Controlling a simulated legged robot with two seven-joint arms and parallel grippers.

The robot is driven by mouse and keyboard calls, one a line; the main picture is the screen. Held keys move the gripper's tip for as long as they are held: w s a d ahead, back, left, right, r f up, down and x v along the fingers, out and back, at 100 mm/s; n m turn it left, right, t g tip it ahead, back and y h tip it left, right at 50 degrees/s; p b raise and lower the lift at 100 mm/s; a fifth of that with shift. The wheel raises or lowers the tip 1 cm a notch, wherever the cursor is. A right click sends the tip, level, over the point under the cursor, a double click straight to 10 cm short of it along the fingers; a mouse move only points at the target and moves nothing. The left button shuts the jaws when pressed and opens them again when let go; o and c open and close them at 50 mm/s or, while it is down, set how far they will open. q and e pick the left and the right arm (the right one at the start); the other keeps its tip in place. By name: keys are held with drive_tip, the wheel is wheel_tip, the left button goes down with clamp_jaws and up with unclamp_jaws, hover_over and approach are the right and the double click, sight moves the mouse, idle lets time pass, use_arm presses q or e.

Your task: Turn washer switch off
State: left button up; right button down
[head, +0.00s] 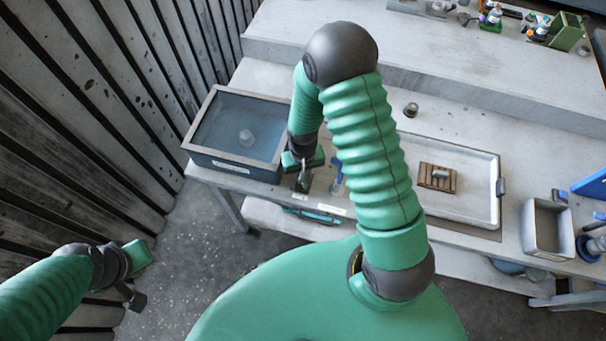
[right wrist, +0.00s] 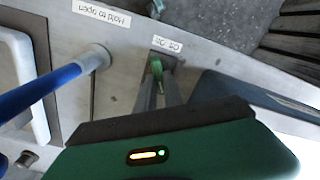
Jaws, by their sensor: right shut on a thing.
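The washer switch is a small green lever (right wrist: 155,67) on a dark plate beside a white "On Off" label (right wrist: 166,44). My right gripper (right wrist: 158,82) is shut on the lever, with its narrow grey fingers coming in from below in the right wrist view. In the head view my right gripper (head: 304,174) is at the front of the bench, just right of the basin. The fingers partly cover the switch, so its exact position is unclear. My left gripper (head: 134,296) hangs low at the left, away from the bench; its jaw opening cannot be made out.
A blue-grey basin (head: 190,138) stands left of the switch. A blue handle (right wrist: 45,88) with a "Hold to open" label (right wrist: 101,13) is close beside my right gripper. A white tray (head: 470,205) holding a brown block (head: 438,178) and a grey bin (head: 548,228) are farther right.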

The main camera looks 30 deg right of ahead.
drive_tip(key=shift+w+r, duration=0.15)
drive_tip(key=shift+w, duration=0.2)
drive_tip(key=c, duration=1.6)
unclamp_jaws()
drive_tip(key=shift+o, duration=0.7)
drive_tip(key=shift+s, duration=0.1)
wheel_tip(320, 180, up, 16)
drive_tip(key=b, duration=0.1)
drive_tip(key=shift+r, duration=0.25)
drive_tip(key=shift+d, duration=0.1)
